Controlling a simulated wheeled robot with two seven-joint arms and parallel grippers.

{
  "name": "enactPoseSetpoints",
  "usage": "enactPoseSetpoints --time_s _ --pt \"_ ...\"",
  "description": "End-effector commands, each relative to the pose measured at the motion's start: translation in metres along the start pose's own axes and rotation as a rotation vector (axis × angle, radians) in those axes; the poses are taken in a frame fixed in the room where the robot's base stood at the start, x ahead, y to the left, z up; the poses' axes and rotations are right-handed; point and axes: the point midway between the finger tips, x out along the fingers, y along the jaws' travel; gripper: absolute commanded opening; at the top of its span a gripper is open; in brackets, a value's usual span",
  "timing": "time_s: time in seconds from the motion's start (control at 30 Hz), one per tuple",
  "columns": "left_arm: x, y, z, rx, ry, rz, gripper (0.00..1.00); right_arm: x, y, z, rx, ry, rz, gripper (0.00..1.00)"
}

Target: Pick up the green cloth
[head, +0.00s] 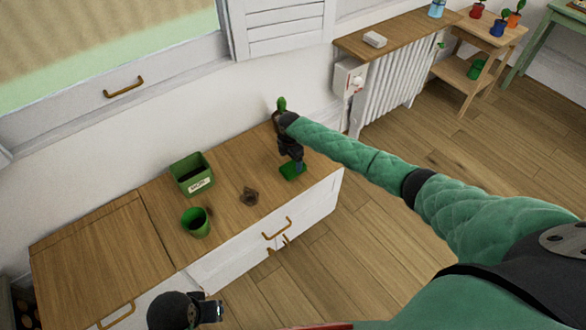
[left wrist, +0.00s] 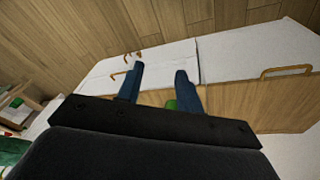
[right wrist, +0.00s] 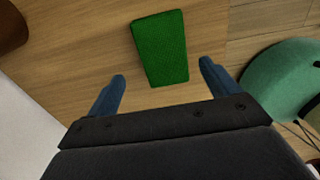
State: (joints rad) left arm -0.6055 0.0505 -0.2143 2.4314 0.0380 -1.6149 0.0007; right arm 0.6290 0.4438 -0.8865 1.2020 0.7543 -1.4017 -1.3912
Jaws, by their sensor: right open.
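The green cloth (head: 292,171) lies flat on the wooden cabinet top near its right end. In the right wrist view the cloth (right wrist: 160,45) is a green rectangle just beyond my fingertips. My right gripper (head: 293,161) is over the cloth, pointing down, open and empty, partly covering it in the head view. Its two blue fingers (right wrist: 162,70) stand apart, one toward each side of the cloth. My left gripper (head: 212,311) is at the cabinet's front, lower in the head view, away from the cloth. In the left wrist view its fingers (left wrist: 160,70) are apart, with nothing held.
A green labelled box (head: 192,174), a green cup (head: 196,222) and a small brown object (head: 249,196) stand on the cabinet top, left of the cloth. A plant behind my right gripper is partly hidden. A white radiator (head: 390,88) is beyond the cabinet.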

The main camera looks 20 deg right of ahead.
Motion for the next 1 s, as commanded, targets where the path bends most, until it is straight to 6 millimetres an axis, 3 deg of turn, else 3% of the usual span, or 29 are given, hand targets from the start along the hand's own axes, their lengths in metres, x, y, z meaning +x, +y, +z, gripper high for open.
enactPoseSetpoints --time_s 0.33,0.67,0.93,1.0 --pt "-0.027 -0.015 0.005 -0.017 -0.040 -0.034 0.36 0.042 -0.007 0.001 0.002 0.001 -0.003 0.87" --pt "-0.025 -0.015 0.007 -0.021 -0.055 -0.034 0.36 0.050 -0.007 0.001 0.002 0.000 -0.002 0.87" --pt "-0.025 -0.013 0.007 -0.020 -0.050 -0.033 0.36 0.049 -0.007 0.001 0.002 0.000 -0.002 0.39" --pt "-0.025 -0.013 0.007 -0.019 -0.050 -0.033 0.36 0.049 -0.007 0.001 0.002 0.000 -0.001 0.39"
